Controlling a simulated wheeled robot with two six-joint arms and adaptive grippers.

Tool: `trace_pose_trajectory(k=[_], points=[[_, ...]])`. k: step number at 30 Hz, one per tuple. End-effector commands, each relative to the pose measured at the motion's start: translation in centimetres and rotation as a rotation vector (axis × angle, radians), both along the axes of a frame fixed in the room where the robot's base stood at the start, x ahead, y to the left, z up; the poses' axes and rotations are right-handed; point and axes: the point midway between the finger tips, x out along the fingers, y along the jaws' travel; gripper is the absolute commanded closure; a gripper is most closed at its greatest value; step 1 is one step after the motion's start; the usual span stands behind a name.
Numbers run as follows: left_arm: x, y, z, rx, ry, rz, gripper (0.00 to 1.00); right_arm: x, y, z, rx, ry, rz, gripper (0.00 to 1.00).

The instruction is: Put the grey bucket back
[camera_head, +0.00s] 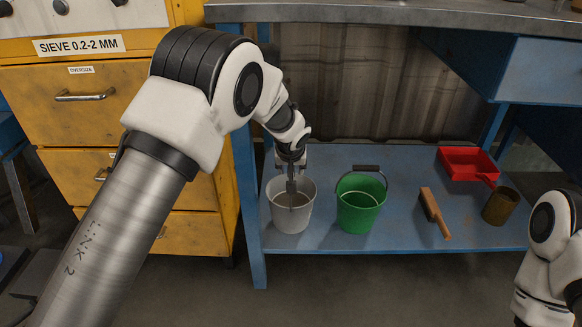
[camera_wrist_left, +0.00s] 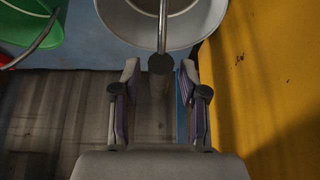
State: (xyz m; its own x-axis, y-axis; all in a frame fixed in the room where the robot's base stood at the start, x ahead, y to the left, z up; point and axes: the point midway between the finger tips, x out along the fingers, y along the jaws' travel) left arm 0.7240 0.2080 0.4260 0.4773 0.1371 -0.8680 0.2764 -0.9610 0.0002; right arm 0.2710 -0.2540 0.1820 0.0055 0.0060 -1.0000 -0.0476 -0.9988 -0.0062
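The grey bucket (camera_head: 291,217) stands upright on the blue lower shelf (camera_head: 400,232), near its left end. My left gripper (camera_head: 291,172) is above it, pointing down, at the raised bucket handle. In the left wrist view, the bucket (camera_wrist_left: 185,30) is at the top and the dark handle grip (camera_wrist_left: 161,64) lies between the fingertips of my left gripper (camera_wrist_left: 160,85). The fingers are apart, with a gap on each side of the grip. My right arm shows at the right edge of the head view, but its gripper is out of frame.
A green bucket (camera_head: 360,207) stands close to the right of the grey one. Farther right are a brush (camera_head: 434,212), a red dustpan (camera_head: 467,162) and a brown can (camera_head: 499,206). A yellow drawer cabinet (camera_head: 110,125) and a blue table leg (camera_head: 250,205) are on the left.

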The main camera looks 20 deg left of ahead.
Motion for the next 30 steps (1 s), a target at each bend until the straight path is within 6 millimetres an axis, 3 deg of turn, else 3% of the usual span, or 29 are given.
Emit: trace_pose_trajectory(k=[5,13,18,30], points=[[-0.4,-0.1,1.3,0.001,-0.001,-0.001,0.57,0.0,0.0,0.8,0.000,0.001,0.001,0.60],[-3.4,-1.0,7.4,0.001,-0.002,-0.001,0.57,-0.2,0.1,4.3,0.001,0.005,0.007,0.60],[-5.2,-1.5,10.1,0.000,-0.001,0.000,0.57,-0.2,0.1,5.8,0.001,0.006,0.009,0.60],[-5.7,-1.7,10.6,0.000,0.000,0.000,0.57,-0.2,0.1,5.9,0.001,0.006,0.008,0.60]])
